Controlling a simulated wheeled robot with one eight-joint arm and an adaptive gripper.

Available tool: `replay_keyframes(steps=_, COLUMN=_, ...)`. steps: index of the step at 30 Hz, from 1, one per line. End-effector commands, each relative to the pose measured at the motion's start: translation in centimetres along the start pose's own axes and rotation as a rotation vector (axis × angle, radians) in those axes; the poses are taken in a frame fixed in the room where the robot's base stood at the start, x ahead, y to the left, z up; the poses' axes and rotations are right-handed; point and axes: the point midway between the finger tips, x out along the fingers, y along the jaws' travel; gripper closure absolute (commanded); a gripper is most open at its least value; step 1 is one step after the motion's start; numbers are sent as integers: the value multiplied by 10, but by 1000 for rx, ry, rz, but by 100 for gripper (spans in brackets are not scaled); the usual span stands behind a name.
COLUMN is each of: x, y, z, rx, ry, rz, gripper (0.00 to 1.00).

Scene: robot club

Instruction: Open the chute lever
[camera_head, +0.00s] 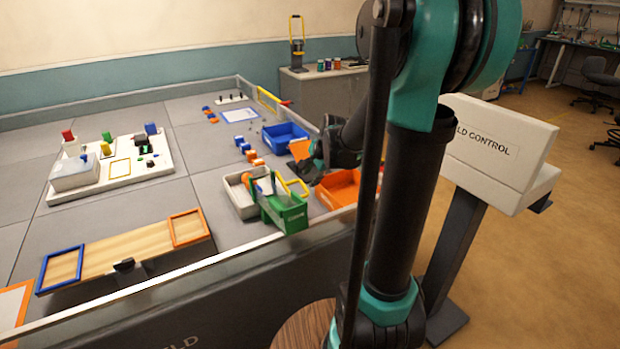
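A green box-like unit (284,212), which looks like the chute, stands near the front edge of the field, with small lettering on its front that I cannot read clearly. A yellow handle (298,187) sticks out at its upper right; it looks like the lever. My gripper (316,164) is above and to the right of the handle and appears apart from it. An orange piece (300,148) shows at the gripper's left side; I cannot tell whether it is held or behind. The fingers are dark and small, partly hidden by my arm.
A white-grey bin (237,200) stands left of the green unit, an orange bin (339,196) right of it, and a blue bin (270,143) behind. Small orange and blue blocks (255,160) lie nearby. The low field wall (160,292) runs along the front. A white control stand (490,145) is at right.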

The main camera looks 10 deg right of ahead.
Motion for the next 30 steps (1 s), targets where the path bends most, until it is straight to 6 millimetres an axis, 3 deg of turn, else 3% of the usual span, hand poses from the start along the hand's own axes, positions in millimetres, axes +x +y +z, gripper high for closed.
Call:
replay_keyframes(steps=5, x=0, y=0, z=0, rx=0, ry=0, rz=0, gripper=66)
replay_keyframes(steps=10, x=0, y=-1, z=0, rx=-43, ry=0, rz=4, gripper=84)
replay_keyframes(steps=13, x=1, y=-3, z=-1, rx=-169, ry=-3, rz=14, gripper=97)
replay_keyframes(steps=14, x=1, y=-4, z=-1, rx=-226, ry=-4, rz=18, gripper=100)
replay_keyframes(steps=30, x=4, y=-20, z=-4, rx=-1546, ry=-100, rz=91, gripper=100)
